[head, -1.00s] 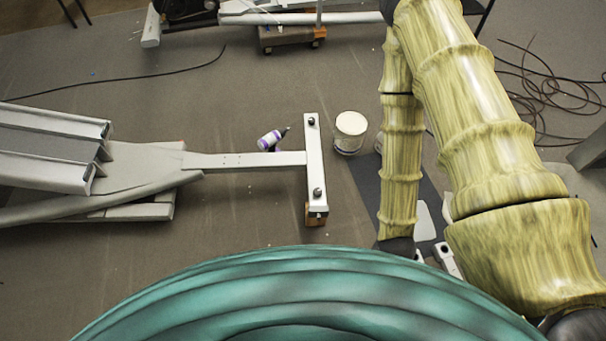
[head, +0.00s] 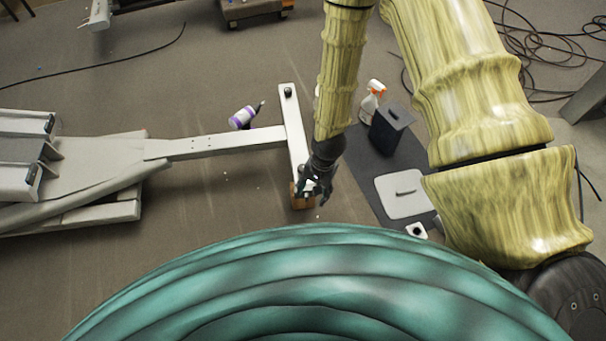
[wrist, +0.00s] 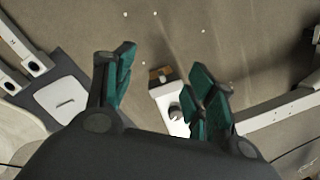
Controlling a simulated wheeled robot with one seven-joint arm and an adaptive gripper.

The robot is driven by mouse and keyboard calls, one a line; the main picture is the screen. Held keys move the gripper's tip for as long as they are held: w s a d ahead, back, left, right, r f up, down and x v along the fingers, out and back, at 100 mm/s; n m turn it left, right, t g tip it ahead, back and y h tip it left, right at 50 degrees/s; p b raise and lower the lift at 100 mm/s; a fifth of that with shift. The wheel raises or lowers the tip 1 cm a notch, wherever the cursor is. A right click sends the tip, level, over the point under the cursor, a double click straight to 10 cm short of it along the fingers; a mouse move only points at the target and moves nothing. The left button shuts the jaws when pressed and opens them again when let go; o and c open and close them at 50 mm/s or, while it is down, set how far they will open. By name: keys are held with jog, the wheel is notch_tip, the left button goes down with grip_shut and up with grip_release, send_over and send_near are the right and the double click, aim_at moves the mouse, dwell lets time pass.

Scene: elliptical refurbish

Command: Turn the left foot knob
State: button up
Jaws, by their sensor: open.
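The white foot bar (head: 294,130) of the elliptical frame lies on the floor, with a dark knob (head: 288,92) at its far end. A second dark knob (wrist: 174,112) shows in the wrist view on the bar's near end, beside a wooden block (wrist: 160,74). The block (head: 300,200) shows under that end in the head view. My gripper (head: 318,188) is over this near end and hides its knob in the head view. In the wrist view my gripper (wrist: 165,85) is open and empty, its green-padded fingers apart on either side of the near knob.
A purple-labelled bottle (head: 242,117) lies left of the bar. On the dark mat (head: 360,160) at right are a spray bottle (head: 373,100), a dark bin (head: 390,128) and a pale panel (head: 403,196). Cables (head: 545,40) lie at far right. The floor at front left is clear.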

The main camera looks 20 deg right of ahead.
jog(key=w+d+f+m+h+b, duration=0.2)
jog(key=w+m+b, duration=0.5)
jog(key=w+b, duration=0.8)
jog(key=f, duration=0.3)
jog(key=w+f+b, duration=0.1)
jog(key=f, duration=0.3)
jog(key=w+f, duration=0.1)
jog(key=f, duration=0.3)
jog(key=shift+r, duration=0.1)
jog(key=shift+c, duration=0.5)
jog(key=c, duration=0.9)
